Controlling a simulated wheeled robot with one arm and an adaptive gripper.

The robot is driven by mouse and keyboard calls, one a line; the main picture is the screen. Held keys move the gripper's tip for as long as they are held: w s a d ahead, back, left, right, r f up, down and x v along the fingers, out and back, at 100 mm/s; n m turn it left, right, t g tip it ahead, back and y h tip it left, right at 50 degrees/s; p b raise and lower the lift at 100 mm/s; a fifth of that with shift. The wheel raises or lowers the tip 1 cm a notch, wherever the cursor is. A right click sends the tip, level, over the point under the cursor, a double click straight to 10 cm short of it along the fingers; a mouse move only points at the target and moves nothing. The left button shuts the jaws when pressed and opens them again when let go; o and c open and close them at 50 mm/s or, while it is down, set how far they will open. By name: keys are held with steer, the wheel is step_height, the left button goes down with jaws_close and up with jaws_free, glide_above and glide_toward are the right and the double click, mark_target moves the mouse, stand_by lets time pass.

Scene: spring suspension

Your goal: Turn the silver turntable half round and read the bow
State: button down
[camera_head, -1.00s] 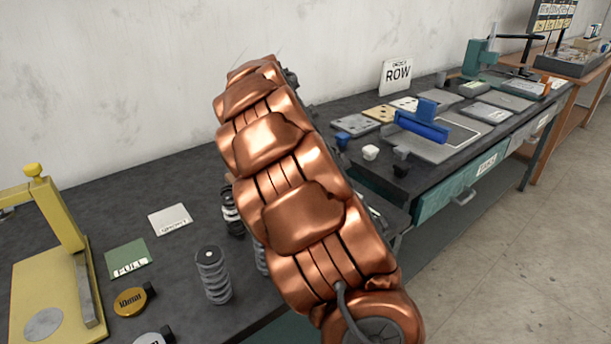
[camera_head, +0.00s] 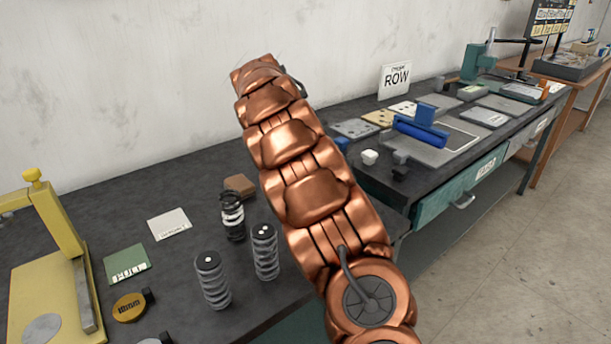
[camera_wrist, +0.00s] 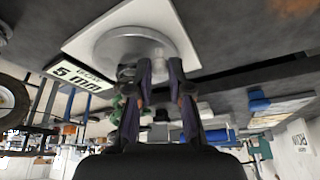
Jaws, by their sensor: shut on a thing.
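The silver turntable (camera_wrist: 112,42), a round metal disc on a pale square base (camera_wrist: 82,42), is at the top of the wrist view, which looks upside down. My gripper (camera_wrist: 157,68) reaches to the disc's rim, with its two dark fingers close together. It is shut on a small pale part at the rim; the fingers partly hide this part. A sign (camera_wrist: 78,76) reading "5 mm" lies beside the base, its smaller line unclear. I cannot make out the turntable or my gripper in the head view, where my copper arm covers the middle.
Three coil springs (camera_head: 212,281) stand on the dark bench left of my arm, near a brown block (camera_head: 240,185). A yellow stand (camera_head: 60,225) and a brass disc (camera_head: 129,307) are further left.

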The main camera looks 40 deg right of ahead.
steer(key=shift+d+m, duration=0.3)
steer(key=shift+m, duration=0.3)
stand_by(0.3)
steer(key=c, duration=1.3)
jaws_free()
steer(key=shift+c, duration=0.2)
steer(key=shift+w, duration=0.1)
steer(key=v, duration=0.7)
steer(key=shift+r, duration=0.15)
steer(key=shift+w, duration=0.15)
